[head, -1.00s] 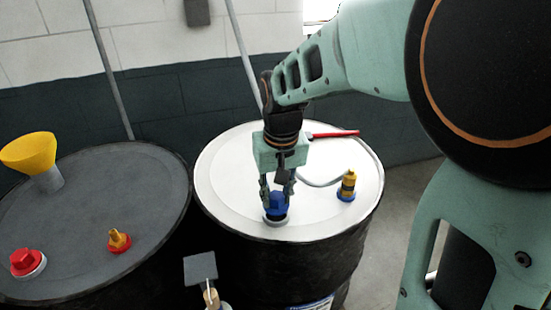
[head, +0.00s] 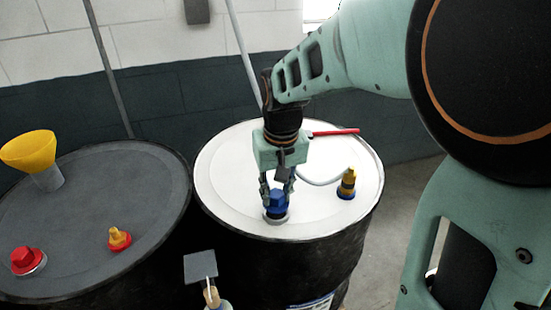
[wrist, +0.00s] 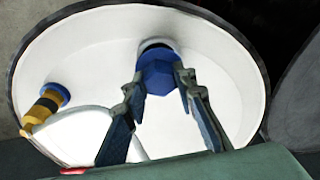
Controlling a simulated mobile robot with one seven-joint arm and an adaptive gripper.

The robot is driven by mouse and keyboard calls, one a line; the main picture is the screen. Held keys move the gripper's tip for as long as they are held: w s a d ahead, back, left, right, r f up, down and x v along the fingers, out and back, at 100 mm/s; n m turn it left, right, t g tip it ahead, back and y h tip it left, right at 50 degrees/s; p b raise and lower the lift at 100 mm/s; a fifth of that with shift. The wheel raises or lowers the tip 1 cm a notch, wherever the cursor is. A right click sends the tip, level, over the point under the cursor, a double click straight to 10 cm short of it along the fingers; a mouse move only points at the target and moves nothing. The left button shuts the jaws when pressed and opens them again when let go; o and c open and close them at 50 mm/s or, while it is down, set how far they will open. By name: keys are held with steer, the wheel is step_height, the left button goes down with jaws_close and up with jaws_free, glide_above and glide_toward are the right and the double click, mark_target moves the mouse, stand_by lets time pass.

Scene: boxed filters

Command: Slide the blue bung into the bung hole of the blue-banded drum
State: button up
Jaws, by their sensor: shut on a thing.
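The blue bung (head: 276,199) is between the fingers of my gripper (head: 277,190), which is shut on it. It is roughly upright at the grey-rimmed bung hole (head: 275,218) near the front edge of the white-topped drum (head: 225,205). In the wrist view the bung (wrist: 157,76) covers part of the hole, and a dark arc of the opening (wrist: 155,44) shows beyond it. I cannot tell how far its lower end is inside the hole. A blue and white label (head: 318,302) shows low on this drum; I see little else of its side.
A brass fitting with a blue base (head: 347,184) and a red-handled tool (head: 335,133) are on the same lid. A grey-topped drum (head: 100,180) at left carries a yellow funnel (head: 30,150), a red bung (head: 27,260) and a red-based brass fitting (head: 118,238).

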mark_target(279, 199)
steer(key=shift+f+b, duration=1.1)
steer(key=shift+f, duration=0.35)
steer(key=o, duration=1.2)
steer(key=shift+r, duration=0.1)
step_height(279, 199, up, 12)
steer(key=s, duration=0.1)
steer(key=shift+s+d, duration=0.2)
steer(key=shift+s, duration=0.15)
steer(key=shift+w, duration=0.1)
